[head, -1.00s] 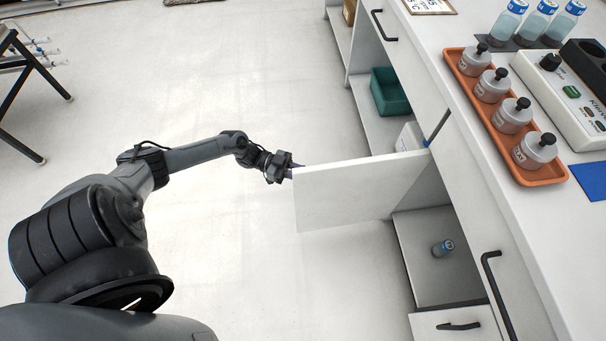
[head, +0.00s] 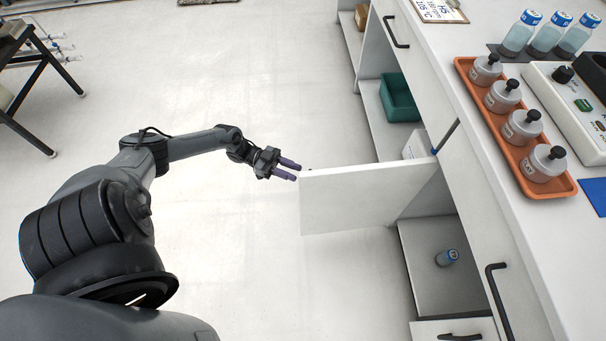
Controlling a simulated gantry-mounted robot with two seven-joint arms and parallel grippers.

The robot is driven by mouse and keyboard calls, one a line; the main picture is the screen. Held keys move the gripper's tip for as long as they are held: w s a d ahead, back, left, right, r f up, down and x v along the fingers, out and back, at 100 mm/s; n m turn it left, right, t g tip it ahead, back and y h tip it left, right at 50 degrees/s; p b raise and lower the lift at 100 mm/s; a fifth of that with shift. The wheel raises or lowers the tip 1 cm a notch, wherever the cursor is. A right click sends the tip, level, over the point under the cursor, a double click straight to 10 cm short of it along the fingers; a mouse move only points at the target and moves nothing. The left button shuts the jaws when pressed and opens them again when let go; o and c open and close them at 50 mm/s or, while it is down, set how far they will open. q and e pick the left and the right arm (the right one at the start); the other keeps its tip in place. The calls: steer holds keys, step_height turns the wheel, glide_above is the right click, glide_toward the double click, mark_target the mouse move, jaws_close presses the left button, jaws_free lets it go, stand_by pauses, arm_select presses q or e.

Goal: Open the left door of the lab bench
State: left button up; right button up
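The white left door (head: 365,197) of the lab bench (head: 480,190) stands swung out, roughly square to the bench front. The lower compartment (head: 430,275) behind it shows, with a small blue-capped bottle (head: 447,257) inside. My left gripper (head: 294,170) is at the door's free outer edge, near its top corner. Its two fingers are apart with a gap between them, and nothing shows held. A small dark bit, perhaps the door's handle, shows just past the fingertips; most of the door's far face is hidden. My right gripper is not in view.
An orange tray (head: 547,188) with several weighing pots stands on the bench top, beside bottles and a grey device (head: 568,110). A green bin (head: 398,97) sits on an open shelf. A dark-framed table (head: 40,80) is at far left. The floor between is clear.

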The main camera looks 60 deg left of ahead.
arm_select(q)
steer(key=shift+v, duration=1.95)
